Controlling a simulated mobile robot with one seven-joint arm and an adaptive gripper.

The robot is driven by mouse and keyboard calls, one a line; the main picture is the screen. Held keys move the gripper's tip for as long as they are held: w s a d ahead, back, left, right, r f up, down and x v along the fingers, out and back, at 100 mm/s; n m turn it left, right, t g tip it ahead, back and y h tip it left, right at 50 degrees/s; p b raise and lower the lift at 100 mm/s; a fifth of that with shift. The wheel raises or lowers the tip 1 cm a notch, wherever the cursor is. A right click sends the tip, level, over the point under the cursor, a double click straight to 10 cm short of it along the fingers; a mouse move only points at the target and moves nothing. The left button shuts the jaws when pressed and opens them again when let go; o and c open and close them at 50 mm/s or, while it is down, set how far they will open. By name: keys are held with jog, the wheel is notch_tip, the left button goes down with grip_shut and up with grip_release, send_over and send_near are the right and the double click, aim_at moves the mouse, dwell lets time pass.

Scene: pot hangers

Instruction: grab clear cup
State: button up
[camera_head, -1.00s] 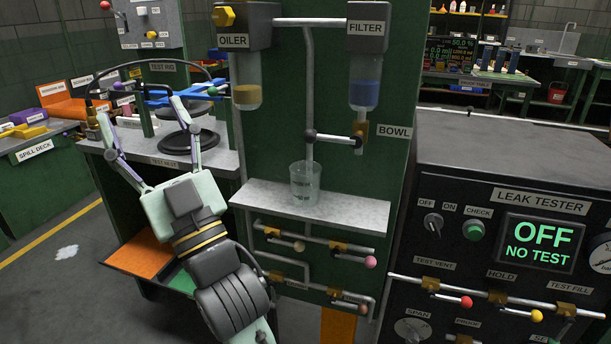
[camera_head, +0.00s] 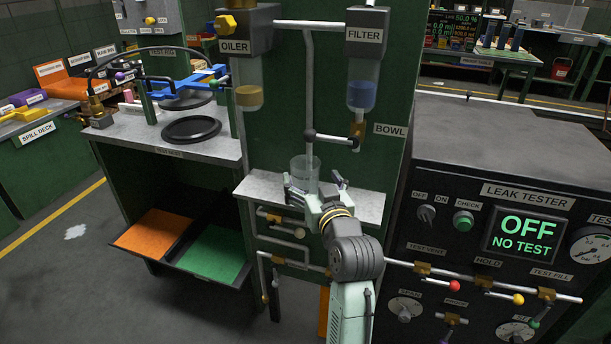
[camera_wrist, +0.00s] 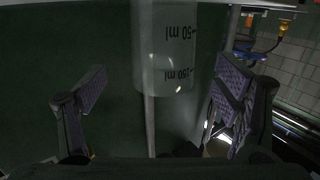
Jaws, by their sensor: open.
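The clear cup (camera_head: 305,172) is a see-through beaker standing on a grey shelf (camera_head: 262,187) under the filter unit. In the wrist view the cup (camera_wrist: 165,50) shows volume marks and appears upside down, ahead of and between the finger pads. My gripper (camera_head: 315,185) is open just in front of the cup, with its fingers spread to either side. In the wrist view my gripper (camera_wrist: 160,95) has a wide gap between its pads, and neither pad touches the cup. The gripper hides part of the cup's lower side in the head view.
The filter (camera_head: 363,85) and oiler (camera_head: 248,80) bowls hang above the shelf, with a pipe and valve (camera_head: 330,138) over the cup. Pipes with valves run below the shelf. The leak tester (camera_head: 480,170) stands to the right, the test bench (camera_head: 170,140) to the left.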

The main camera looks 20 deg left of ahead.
aim_at(302, 164)
jog(key=p+x, duration=0.1)
jog(key=x, duration=0.3)
jog(key=shift+s+a+r+p, duration=0.15)
jog(key=shift+r+p, duration=0.05)
jog(key=shift+p, duration=0.1)
jog(key=shift+w+a+f, duration=0.15)
jog(key=shift+w+a, duration=0.05)
jog(key=shift+w, duration=0.2)
jog(key=shift+c, duration=0.6)
jog(key=c, duration=1.2)
jog(key=shift+o, duration=0.2)
